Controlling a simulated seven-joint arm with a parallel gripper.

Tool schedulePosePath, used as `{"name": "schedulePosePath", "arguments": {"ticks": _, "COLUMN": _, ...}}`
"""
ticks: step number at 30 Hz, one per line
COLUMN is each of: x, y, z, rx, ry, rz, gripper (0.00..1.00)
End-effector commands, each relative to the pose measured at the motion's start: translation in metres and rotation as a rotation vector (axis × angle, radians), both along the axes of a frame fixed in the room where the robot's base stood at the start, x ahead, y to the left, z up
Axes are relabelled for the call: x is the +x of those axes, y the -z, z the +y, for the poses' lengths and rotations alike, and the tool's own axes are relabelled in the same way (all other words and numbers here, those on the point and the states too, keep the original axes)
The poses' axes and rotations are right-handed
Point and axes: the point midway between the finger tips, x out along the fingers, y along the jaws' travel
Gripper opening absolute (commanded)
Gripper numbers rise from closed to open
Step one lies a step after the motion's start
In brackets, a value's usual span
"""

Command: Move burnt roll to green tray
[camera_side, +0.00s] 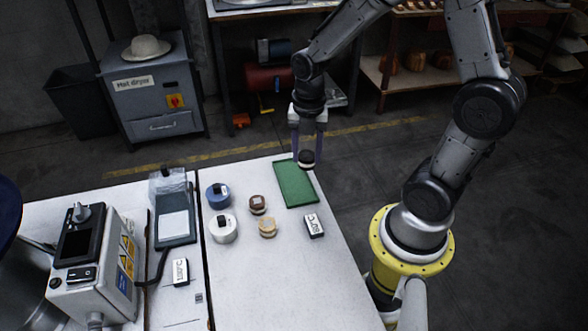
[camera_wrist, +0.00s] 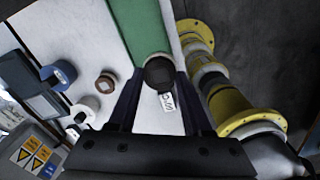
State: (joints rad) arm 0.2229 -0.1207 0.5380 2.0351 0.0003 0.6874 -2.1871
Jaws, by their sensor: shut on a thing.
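The burnt roll (camera_side: 306,160), dark and nearly black on top with a lighter side, is held between the fingers of my gripper (camera_side: 307,156). In the wrist view the burnt roll (camera_wrist: 158,72) shows as a dark round between the fingertips of my gripper (camera_wrist: 159,80). The green tray (camera_side: 297,190) is a flat green rectangle at the table's far right corner. The roll appears raised near the tray's far end; its exact height is hard to tell. The green tray (camera_wrist: 138,28) also shows in the wrist view, partly hidden by the roll.
A brown roll (camera_side: 258,204) and a tan roll (camera_side: 267,228) sit left of the tray. Blue tape (camera_side: 217,196) and white tape (camera_side: 222,229) stand further left. A small labelled block (camera_side: 314,226) lies near the tray's front end. The front right of the table is clear.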

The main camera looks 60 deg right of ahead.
Motion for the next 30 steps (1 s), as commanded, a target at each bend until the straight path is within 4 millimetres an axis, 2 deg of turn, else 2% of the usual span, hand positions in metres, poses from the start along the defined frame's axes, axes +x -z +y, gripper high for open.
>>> {"name": "schedulePosePath", "arguments": {"ticks": 1, "x": 0.006, "y": 0.012, "z": -0.001, "rx": 0.002, "ry": 0.000, "rz": 0.009, "gripper": 0.00}}
{"name": "schedulePosePath", "arguments": {"ticks": 3, "x": 0.015, "y": 0.023, "z": -0.003, "rx": 0.002, "ry": 0.000, "rz": 0.008, "gripper": 0.00}}
{"name": "schedulePosePath", "arguments": {"ticks": 8, "x": 0.030, "y": 0.040, "z": -0.007, "rx": 0.001, "ry": 0.000, "rz": 0.003, "gripper": 0.00}}
{"name": "schedulePosePath", "arguments": {"ticks": 13, "x": 0.038, "y": 0.049, "z": -0.008, "rx": 0.000, "ry": 0.000, "rz": 0.004, "gripper": 0.00}}
{"name": "schedulePosePath", "arguments": {"ticks": 19, "x": 0.039, "y": 0.076, "z": -0.009, "rx": 0.001, "ry": 0.000, "rz": 0.005, "gripper": 0.00}}
{"name": "schedulePosePath", "arguments": {"ticks": 30, "x": 0.039, "y": 0.081, "z": -0.009, "rx": 0.001, "ry": 0.000, "rz": 0.001, "gripper": 0.00}}
